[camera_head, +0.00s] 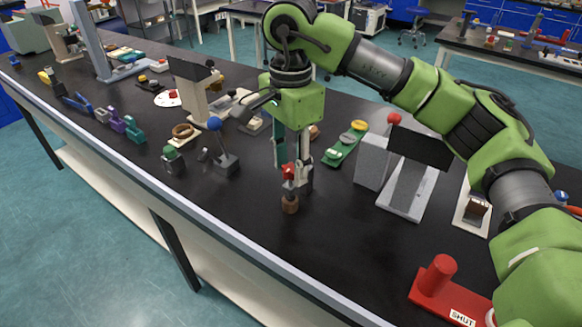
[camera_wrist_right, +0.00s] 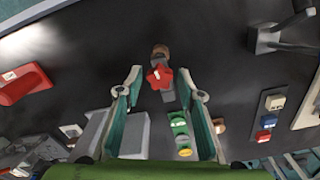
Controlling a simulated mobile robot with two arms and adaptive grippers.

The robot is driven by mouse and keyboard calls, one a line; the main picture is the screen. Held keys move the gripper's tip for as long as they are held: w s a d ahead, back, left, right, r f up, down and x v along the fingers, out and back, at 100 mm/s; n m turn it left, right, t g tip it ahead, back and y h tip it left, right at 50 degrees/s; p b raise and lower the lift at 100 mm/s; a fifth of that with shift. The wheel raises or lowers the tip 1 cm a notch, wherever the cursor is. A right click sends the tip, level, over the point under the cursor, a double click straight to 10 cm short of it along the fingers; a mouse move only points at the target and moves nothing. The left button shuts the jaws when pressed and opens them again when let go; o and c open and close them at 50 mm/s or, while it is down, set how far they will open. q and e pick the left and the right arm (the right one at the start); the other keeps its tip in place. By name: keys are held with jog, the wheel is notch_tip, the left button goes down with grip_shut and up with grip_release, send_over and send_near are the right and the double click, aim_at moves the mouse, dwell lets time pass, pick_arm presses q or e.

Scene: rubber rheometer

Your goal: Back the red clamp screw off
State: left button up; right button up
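The red clamp screw has a star-shaped red knob (camera_head: 288,172) on a small fixture with a brown base (camera_head: 290,205), standing on the black bench. In the right wrist view the red knob (camera_wrist_right: 160,77) shows at the upper middle, between the lines of the two fingers. My right gripper (camera_head: 293,168) points down over the fixture. In the wrist view its teal-lined fingers (camera_wrist_right: 160,84) are spread on either side of the knob, with a gap on both sides. The fixture's lower part is partly hidden behind the knob there. My left gripper is not in view.
A blue-knobbed lever (camera_head: 226,163) stands left of the fixture. A green tray (camera_head: 345,146) and a grey block device (camera_head: 408,185) stand to the right. A red part marked SHUT (camera_head: 437,280) lies at the front right. The bench in front of the fixture is clear.

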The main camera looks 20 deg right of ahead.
jog(key=m, duration=0.8)
jog(key=c, duration=0.9)
jog(key=n, duration=0.4)
jog(key=shift+c, duration=0.2)
jog(key=shift+n, duration=0.3)
